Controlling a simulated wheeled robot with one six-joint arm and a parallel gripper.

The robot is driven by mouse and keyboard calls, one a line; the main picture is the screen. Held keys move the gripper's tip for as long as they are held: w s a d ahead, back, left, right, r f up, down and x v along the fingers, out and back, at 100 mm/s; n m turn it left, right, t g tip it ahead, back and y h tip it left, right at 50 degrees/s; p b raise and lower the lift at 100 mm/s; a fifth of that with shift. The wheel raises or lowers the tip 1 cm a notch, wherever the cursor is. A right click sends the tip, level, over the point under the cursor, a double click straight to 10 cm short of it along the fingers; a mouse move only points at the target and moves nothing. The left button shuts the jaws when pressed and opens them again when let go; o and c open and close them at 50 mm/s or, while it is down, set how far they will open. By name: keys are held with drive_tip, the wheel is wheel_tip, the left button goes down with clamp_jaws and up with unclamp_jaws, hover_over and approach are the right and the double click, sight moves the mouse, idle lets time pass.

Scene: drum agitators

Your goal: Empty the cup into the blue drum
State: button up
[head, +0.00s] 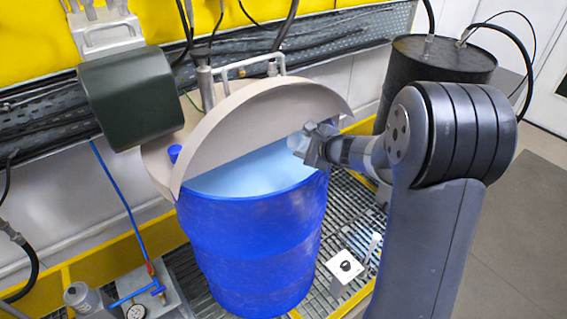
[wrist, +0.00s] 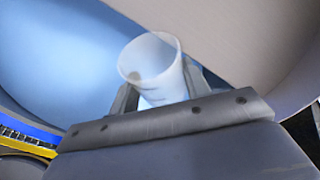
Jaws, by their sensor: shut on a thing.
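The blue drum (head: 262,250) stands upright at the centre of the head view, its top partly open at the front under a raised beige half lid. Its pale blue inside (wrist: 60,60) fills much of the wrist view. My gripper (head: 312,145) is over the right side of the drum's opening. It is shut on a white translucent cup (wrist: 153,58). The cup also shows small in the head view (head: 297,142), partly hidden by the gripper. Its mouth is visible in the wrist view and the cup looks tilted. I cannot tell whether anything is in it.
The beige lid (head: 250,125) rises close behind my gripper. A dark green motor housing (head: 131,97) sits at the upper left. A black drum (head: 430,80) with hoses stands behind my arm. A small white box (head: 346,264) is on the grating at right.

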drive_tip(key=shift+w+d+f+m+g+y, duration=0.3)
drive_tip(key=shift+f+m+y, duration=0.1)
drive_tip(key=shift+m, duration=0.2)
drive_tip(key=shift+w+d+f+m+g+y, duration=0.25)
drive_tip(key=shift+w+d+m+g+y, duration=0.35)
drive_tip(key=shift+d+m+y, duration=0.4)
drive_tip(key=shift+w+d+f+m+g+y, duration=0.2)
drive_tip(key=shift+w+d+m+g+y, duration=0.3)
drive_tip(key=shift+w+d+m+y, duration=0.45)
drive_tip(key=shift+s+a+r, duration=0.1)
drive_tip(key=shift+s+a, duration=0.05)
drive_tip(key=shift+s, duration=0.1)
